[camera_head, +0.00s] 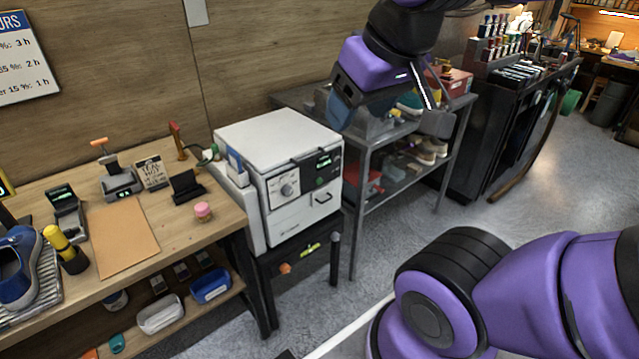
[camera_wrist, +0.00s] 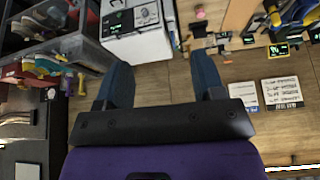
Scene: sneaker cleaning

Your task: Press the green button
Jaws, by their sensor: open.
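A white box-shaped machine (camera_head: 278,160) stands on a dark stand, with a round dial on its front. Its dark control panel (camera_head: 308,171) carries small green marks; one low on it looks like the green button (camera_head: 320,181), though it is tiny. In the wrist view the machine (camera_wrist: 126,48) is at the top, left of centre, with its panel partly in sight; the button is not clear there. My gripper (camera_wrist: 162,72) is open and empty, its two blue fingers apart. In the head view it hangs in the air right of and above the machine, not touching it.
A wooden workbench (camera_head: 225,219) with small tools and a brown mat (camera_head: 122,238) is left of the machine. A grey metal shelf (camera_head: 366,150) with shoes and bins stands close on its right. Open floor (camera_head: 480,215) lies in front of the shelf.

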